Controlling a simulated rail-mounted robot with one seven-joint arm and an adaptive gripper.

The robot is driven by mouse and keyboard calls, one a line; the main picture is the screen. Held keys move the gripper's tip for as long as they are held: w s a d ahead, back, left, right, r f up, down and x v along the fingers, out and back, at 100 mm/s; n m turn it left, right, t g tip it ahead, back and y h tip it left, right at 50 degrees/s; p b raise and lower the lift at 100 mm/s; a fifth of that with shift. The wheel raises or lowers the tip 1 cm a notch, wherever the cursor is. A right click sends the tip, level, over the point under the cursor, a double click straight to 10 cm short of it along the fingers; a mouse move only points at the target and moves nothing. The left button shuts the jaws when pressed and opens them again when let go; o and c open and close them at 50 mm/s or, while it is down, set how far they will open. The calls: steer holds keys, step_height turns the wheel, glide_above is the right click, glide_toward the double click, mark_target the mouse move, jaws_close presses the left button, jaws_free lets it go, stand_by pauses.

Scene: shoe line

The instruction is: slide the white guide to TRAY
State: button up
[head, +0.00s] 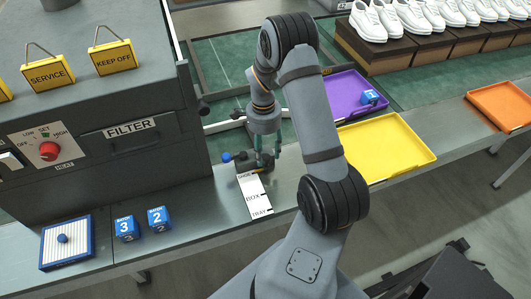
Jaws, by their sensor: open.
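My gripper (265,160) points down with its fingers open, at the upper end of a white scale plate (257,196) on the grey ledge. The plate reads BOX and TRAY, with TRAY at the lower end; a top word, partly hidden, looks like SHOE. A dark block with a blue knob (226,156) lies at the fingertips, by the top of the scale. The white guide (221,126) shows as a pale bar over the green belt, left of my gripper; my arm hides its right part. I cannot tell whether the fingers touch anything.
A purple tray (341,108) holding a blue block (370,97) and a yellow tray (415,138) lie right of my arm. An orange tray (499,108) is far right. Left stand a FILTER machine (130,142), blue cubes (157,219) and a striped panel (66,257).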

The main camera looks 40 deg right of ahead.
steer(key=shift+f, duration=0.6)
steer(key=c, duration=0.4)
steer(key=c, duration=0.7)
jaws_close()
